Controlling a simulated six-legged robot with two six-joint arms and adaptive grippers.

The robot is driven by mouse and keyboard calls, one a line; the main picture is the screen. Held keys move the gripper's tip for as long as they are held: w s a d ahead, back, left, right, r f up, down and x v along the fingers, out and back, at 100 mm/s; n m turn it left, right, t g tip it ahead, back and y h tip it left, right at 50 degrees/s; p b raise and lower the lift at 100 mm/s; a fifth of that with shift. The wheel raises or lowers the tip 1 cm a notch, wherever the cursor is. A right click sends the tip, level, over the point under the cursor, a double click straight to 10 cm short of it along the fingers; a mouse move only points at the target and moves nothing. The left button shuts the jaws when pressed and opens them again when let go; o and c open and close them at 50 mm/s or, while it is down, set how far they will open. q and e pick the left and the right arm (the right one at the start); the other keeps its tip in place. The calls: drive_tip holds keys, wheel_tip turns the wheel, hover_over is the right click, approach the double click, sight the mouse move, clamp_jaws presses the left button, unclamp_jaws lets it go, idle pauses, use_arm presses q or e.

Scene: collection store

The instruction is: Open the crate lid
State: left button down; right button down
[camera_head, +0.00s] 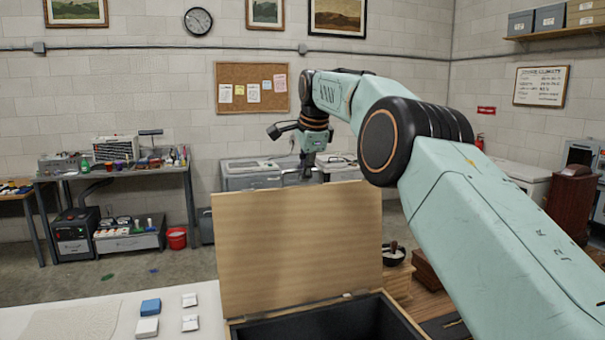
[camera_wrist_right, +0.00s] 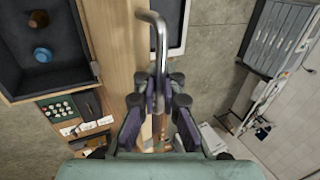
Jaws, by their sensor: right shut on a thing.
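The crate lid (camera_head: 297,245) is light wood and stands nearly upright at the back of the crate, its inner face toward me. The crate (camera_head: 330,325) below is open with a dark inside; its near part is cut off. My right gripper (camera_head: 307,172) is at the lid's top edge, its fingertips partly hidden behind it. In the right wrist view my right gripper (camera_wrist_right: 159,100) is shut on a bent metal handle (camera_wrist_right: 160,40), beside a strip of light wood (camera_wrist_right: 116,50). My left gripper is not in view.
Blue and white small boxes (camera_head: 150,307) lie on the white table left of the crate. A dark bowl (camera_head: 393,256) stands to the right. In the right wrist view a dark-lined box (camera_wrist_right: 65,35) holds a blue and a brown thing. My right arm fills the right side.

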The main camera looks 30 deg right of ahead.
drive_tip(key=shift+s+r, duration=0.2)
drive_tip(key=shift+r, duration=0.25)
drive_tip(key=c, duration=1.5)
unclamp_jaws()
drive_tip(key=shift+f, duration=0.15)
drive_tip(key=shift+c, duration=0.2)
drive_tip(key=shift+o, duration=0.3)
drive_tip(key=shift+f, duration=0.1)
drive_tip(key=v, duration=1.2)
drive_tip(key=shift+s, duration=0.25)
drive_tip(key=shift+w+f, duration=0.15)
